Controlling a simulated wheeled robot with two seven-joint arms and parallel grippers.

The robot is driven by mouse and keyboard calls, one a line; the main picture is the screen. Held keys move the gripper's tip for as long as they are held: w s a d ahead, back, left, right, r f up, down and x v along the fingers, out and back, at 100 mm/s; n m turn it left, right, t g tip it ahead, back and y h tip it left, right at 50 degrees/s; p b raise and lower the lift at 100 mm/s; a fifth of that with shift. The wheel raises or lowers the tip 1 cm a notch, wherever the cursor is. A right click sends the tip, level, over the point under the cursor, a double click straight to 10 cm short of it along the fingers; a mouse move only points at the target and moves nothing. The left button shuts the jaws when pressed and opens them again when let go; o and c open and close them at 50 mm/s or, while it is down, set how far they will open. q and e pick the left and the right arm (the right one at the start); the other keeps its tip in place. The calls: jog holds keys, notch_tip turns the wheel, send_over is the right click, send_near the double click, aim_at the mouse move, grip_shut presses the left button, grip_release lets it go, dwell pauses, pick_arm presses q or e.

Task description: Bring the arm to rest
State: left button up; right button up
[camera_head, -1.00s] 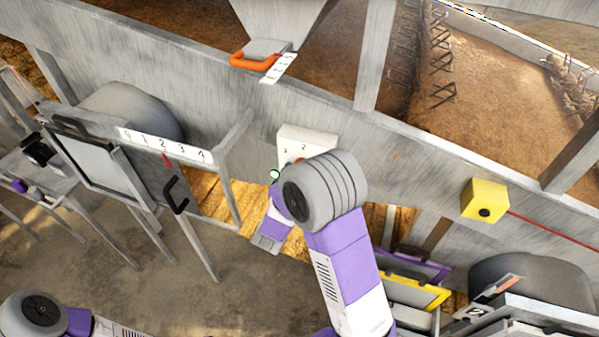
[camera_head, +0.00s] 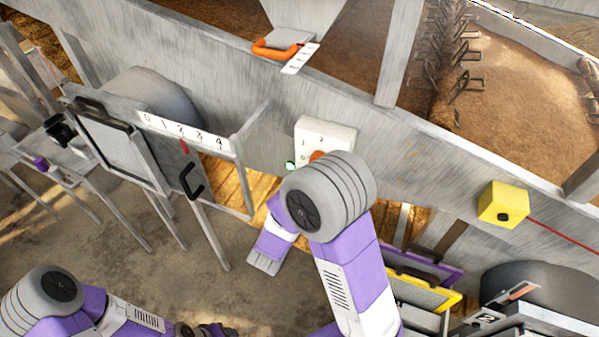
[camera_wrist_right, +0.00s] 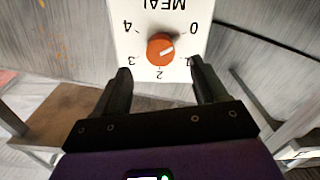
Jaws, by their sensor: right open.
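My right gripper (camera_wrist_right: 162,88) is open and empty in the right wrist view. Its two dark fingers stand apart, below an orange knob (camera_wrist_right: 158,43) on a white plate (camera_wrist_right: 186,15) lettered MEAL. The plate appears upside down, and the knob's white mark points right, between 0 and 1. In the head view the plate (camera_head: 340,135) is on the grey wall, and my right arm's grey joint partly covers the orange knob (camera_head: 317,155). My right gripper's fingers cannot be made out there. My left arm shows at lower left; its gripper is not identifiable.
A white scale (camera_head: 205,138) with a red pointer and a black handle (camera_head: 192,180) are at left. An orange handle (camera_head: 272,50) is above. A yellow box (camera_head: 503,204) with a red line is at right. Yellow and purple frames (camera_head: 425,290) stand at lower right.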

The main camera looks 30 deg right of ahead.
jog(key=s+a+f+n+g+y+b, duration=0.1)
jog(key=a+f+n+g+y, duration=0.3)
jog(key=f, duration=0.9)
jog(key=a+f+m+t+y+b, duration=0.1)
jog(key=a+f+y+b, duration=0.1)
jog(key=f+y, duration=0.75)
jog(key=s+a+f+n+g+y+b, duration=0.1)
jog(key=s+a+f+g+y, duration=0.1)
jog(key=s+a+f+g, duration=0.2)
jog(key=s+a+f+g+y+b, duration=0.1)
jog(key=s+a+f+g, duration=0.3)
jog(key=s+f, duration=0.6)
jog(key=s+y, duration=0.1)
jog(key=s, duration=0.1)
jog(key=shift+s+a+f+n, duration=0.35)
jog(key=shift+s+n, duration=0.05)
